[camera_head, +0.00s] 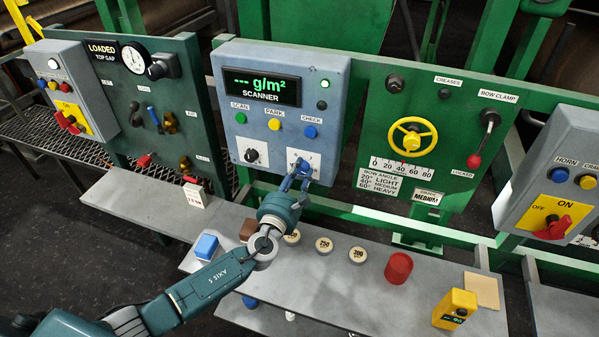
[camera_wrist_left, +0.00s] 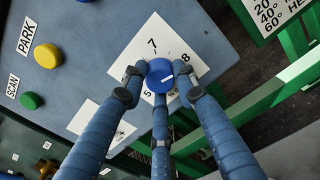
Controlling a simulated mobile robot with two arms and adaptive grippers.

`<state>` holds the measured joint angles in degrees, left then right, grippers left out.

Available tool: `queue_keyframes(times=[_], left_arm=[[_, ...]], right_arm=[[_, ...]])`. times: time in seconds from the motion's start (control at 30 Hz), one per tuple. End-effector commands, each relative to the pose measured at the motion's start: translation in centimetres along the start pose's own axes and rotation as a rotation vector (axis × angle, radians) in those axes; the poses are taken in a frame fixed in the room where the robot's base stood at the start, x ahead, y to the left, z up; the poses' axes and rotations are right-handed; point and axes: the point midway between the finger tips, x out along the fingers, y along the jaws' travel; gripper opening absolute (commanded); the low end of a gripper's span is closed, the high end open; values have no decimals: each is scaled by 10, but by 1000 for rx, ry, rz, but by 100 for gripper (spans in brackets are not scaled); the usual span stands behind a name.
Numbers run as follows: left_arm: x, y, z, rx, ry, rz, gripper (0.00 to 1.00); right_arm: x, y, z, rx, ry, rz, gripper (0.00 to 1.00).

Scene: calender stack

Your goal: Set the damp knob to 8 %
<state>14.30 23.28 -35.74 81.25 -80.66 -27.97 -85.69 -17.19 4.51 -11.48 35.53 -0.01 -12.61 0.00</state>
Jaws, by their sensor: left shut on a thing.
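The damp knob (camera_wrist_left: 160,75) is a blue round knob with a white pointer line, on a white dial plate (camera_wrist_left: 141,48) in the left wrist view. My right gripper is not in view.
A second knob, black (camera_head: 251,155), sits left of the dial. Green (camera_head: 240,118), yellow (camera_head: 274,124) and blue (camera_head: 310,131) buttons are above. The shelf below holds a blue block (camera_head: 206,247), a red cylinder (camera_head: 398,268), a yellow device (camera_head: 454,308) and several discs.

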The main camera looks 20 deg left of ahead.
Motion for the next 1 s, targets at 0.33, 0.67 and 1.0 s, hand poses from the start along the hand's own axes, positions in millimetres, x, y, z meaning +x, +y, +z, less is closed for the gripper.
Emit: queue_keyframes(times=[0.33, 0.67, 1.0], left_arm=[[-4, -5, -10, 1, 16, -10, 48], [-3, -2, -5, 0, 8, -4, 48], [-58, -2, -6, 0, 11, -6, 48]], right_arm=[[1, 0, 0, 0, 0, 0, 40], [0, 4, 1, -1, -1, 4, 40], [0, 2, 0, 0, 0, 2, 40]])
